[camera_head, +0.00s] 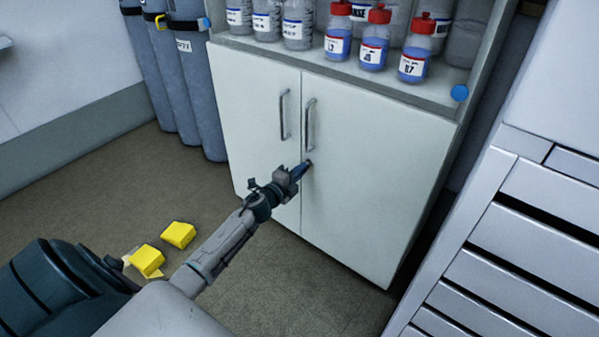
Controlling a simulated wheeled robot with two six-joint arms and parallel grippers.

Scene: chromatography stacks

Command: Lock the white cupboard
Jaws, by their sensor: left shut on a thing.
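The white cupboard (370,175) stands in the middle with both doors closed. Two vertical metal handles, the left one (284,114) and the right one (310,124), flank the seam between the doors. My left gripper (298,172) is at the right door's inner edge, just below the right handle. It is shut on a small dark blue thing (302,169), which looks like a key and reaches to the door face. The lock itself is hidden behind it. My right gripper is out of view.
Bottles with red caps (373,45) and white-lidless bottles (297,22) stand on the shelf (330,62) above the doors. Grey gas cylinders (197,85) stand left of the cupboard. Two yellow blocks (178,234) lie on the floor. A grey drawer cabinet (530,245) is close on the right.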

